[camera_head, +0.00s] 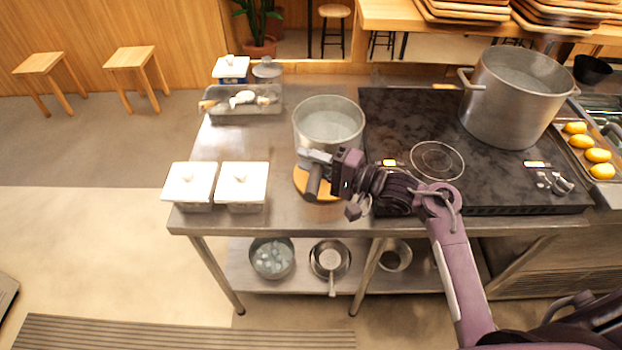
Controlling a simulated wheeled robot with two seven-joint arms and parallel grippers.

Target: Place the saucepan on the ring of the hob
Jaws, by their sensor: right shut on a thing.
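The saucepan (328,121) is a round, grey metal pan at the left edge of the hob. My right gripper (312,160) is shut on its handle at the pan's near side; the gripper hides most of the handle. The pan looks upright; whether its base touches the counter is hard to tell. The black hob (400,115) lies to the right. Its thin pale ring (437,161) is at the front, bare, to the right of the pan and beyond my right wrist. My left gripper is not in view.
A large stockpot (508,105) stands on the hob's back right. A round wooden board (327,194) lies beneath my right gripper. Two white lidded boxes (190,184) stand at the counter's left front, and a tray (232,113) behind them. A tray of yellow items (597,155) is far right.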

